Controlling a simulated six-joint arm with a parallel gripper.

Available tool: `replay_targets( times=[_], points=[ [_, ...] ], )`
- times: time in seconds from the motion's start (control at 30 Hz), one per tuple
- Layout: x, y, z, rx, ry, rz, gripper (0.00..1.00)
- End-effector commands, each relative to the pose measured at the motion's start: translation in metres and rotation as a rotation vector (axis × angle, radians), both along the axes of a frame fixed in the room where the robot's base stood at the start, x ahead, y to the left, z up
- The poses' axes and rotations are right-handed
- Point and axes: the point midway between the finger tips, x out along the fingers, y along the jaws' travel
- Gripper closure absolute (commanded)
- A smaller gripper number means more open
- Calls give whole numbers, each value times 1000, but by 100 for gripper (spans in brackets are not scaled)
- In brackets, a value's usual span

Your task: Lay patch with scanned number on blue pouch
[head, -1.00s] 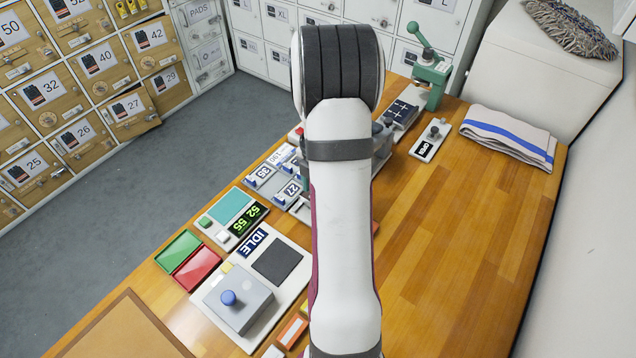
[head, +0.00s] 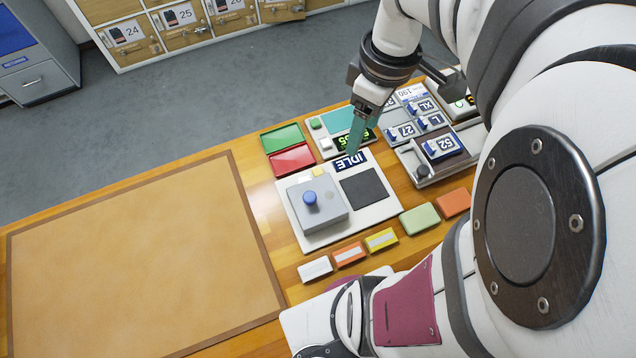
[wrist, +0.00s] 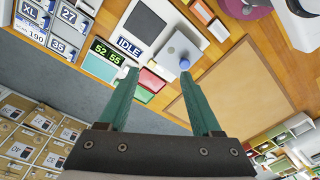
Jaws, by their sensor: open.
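My gripper (head: 353,146) is open and empty above the work table, over the number display and the IDLE sign. In the wrist view both teal fingers are spread apart (wrist: 160,74), with nothing between them. The green-lit display (wrist: 108,52) reads 52 and 55; in the head view a finger covers part of it. Number patches lie in the holders at the right: a 52 patch (head: 442,146) in the front holder and a 27 patch (head: 402,131) behind it. The wrist view also shows a 35 patch (wrist: 66,47). I cannot make out a blue pouch.
A grey box with a blue knob (head: 310,198) stands on a white base beside a dark square pad (head: 364,188). Green (head: 282,138) and red (head: 291,160) trays lie behind. Several small coloured blocks line the front. A wide bare tan mat (head: 140,260) fills the left.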

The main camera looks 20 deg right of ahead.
Motion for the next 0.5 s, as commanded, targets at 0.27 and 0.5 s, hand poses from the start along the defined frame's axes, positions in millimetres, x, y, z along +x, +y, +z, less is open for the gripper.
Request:
replay_targets(
  times=[0.27, 0.5],
  points=[
    [-99, 123, -10, 75, 129, -904, 34],
    [-116, 133, -16, 77, 163, -1065, 34]
  ],
)
